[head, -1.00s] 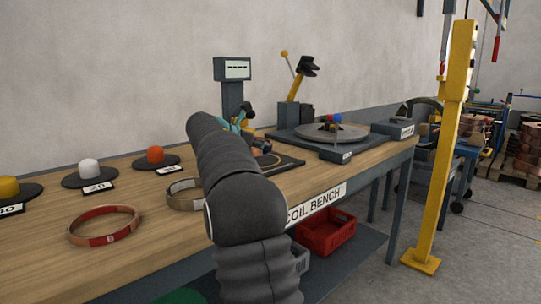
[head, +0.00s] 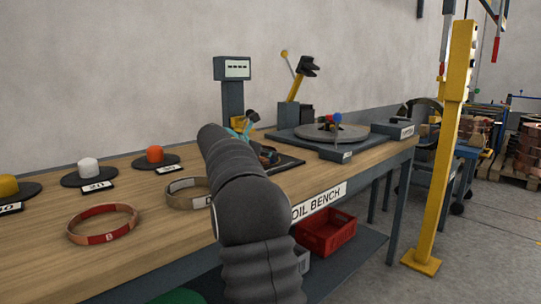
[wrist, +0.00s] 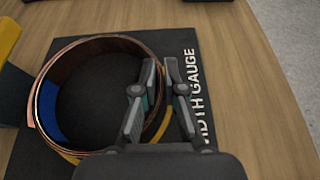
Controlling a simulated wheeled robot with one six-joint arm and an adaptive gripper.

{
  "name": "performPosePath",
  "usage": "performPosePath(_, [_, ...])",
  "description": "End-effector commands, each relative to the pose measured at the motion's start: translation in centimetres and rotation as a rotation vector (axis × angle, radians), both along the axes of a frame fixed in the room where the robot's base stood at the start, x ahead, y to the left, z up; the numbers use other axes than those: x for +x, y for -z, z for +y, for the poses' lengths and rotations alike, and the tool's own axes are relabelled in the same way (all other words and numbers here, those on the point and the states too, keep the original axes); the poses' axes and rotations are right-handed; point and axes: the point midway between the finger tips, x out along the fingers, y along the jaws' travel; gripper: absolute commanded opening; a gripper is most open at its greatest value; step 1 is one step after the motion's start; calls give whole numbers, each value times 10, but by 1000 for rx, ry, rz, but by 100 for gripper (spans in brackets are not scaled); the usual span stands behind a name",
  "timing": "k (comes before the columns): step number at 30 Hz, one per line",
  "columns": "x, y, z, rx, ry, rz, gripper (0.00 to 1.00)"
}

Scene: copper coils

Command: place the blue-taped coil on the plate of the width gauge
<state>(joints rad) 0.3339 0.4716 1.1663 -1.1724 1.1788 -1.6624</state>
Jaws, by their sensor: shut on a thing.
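The blue-taped coil is a copper ring; its blue tape (wrist: 50,118) shows on the left inner wall in the wrist view. The ring lies over the dark plate of the width gauge (wrist: 30,157), which bears white WIDTH GAUGE lettering; whether it touches the plate is unclear. My gripper (wrist: 160,68) is shut on the coil's right wall, one finger inside the ring and one outside. In the head view my arm hides most of the coil and plate. The gauge's grey column with its display (head: 237,69) stands behind.
A round turntable (head: 345,133) is to the right.

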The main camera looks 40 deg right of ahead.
Motion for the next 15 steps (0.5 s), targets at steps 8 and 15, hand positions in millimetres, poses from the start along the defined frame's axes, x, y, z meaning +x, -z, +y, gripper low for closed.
performPosePath(8, [0, 1, 0, 0, 0, 0, 34])
performPosePath(15, [0, -3, 0, -1, -1, 0, 34])
